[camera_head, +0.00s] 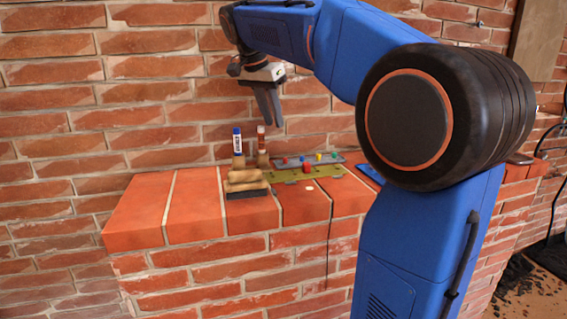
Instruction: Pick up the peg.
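Several small coloured pieces, red, blue, yellow and green, sit on a thin grey strip (330,161) at the back of the brick ledge. A small red block (308,168) is on the olive-green board (285,175) in front of it. A small pale piece (310,188) lies near the board's front edge. I cannot tell which of these is the peg. My gripper (270,122) points down above the ledge, clear of everything. Its two dark fingers appear close together with nothing visible held. From this angle I cannot tell whether they are open or shut.
A blue-and-white stick (237,141) and a red-and-white stick (261,140) stand upright by a stepped wooden holder (247,177) with a dark base. A flat blue item (368,172) is partly hidden behind my arm. The ledge's left part (195,205) is bare; a brick wall (150,90) rises behind.

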